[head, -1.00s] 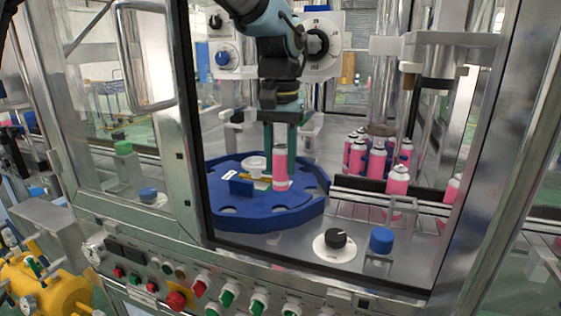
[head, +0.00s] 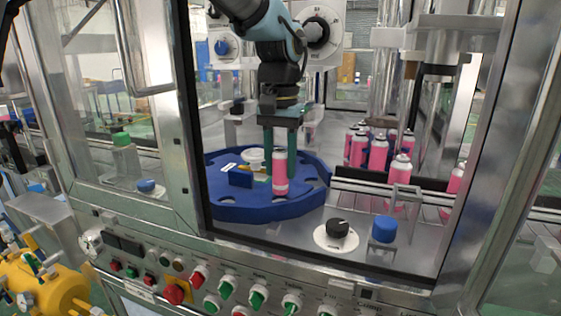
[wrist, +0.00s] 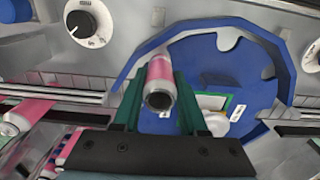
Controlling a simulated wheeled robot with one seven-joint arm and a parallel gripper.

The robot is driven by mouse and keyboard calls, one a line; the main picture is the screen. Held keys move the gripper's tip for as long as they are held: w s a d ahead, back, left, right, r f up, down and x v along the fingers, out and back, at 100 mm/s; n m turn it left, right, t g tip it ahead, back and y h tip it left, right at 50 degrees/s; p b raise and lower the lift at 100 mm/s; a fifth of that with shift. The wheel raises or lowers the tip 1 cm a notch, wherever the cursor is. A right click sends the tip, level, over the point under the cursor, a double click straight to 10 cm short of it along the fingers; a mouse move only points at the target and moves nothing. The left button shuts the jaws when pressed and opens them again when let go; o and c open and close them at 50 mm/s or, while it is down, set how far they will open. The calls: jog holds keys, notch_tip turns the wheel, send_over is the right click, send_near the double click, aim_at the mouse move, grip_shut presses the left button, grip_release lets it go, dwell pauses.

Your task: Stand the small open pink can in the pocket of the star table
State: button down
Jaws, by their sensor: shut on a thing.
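The pink can (head: 281,174) is held upright between the two green fingers of my gripper (head: 280,160), over the front right part of the blue star table (head: 240,208). In the wrist view the can (wrist: 160,77) shows a dark open mouth, and my gripper (wrist: 157,95) is shut on its sides. The star table (wrist: 192,52) has scalloped pockets along its rim in the wrist view. The can's base hides the spot beneath it, so I cannot tell whether it touches the table.
Several capped pink cans (head: 378,155) stand on the conveyor at the right. A black knob (head: 337,228) and a blue button (head: 384,229) sit at the front right. The steel door frame (head: 190,130) stands left of the opening. A blue block (head: 240,178) is on the table.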

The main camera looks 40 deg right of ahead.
jog(key=shift+f, duration=0.1)
jog(key=shift+f+b, duration=0.75)
jog(key=shift+f, duration=0.4)
jog(key=shift+f, duration=0.1)
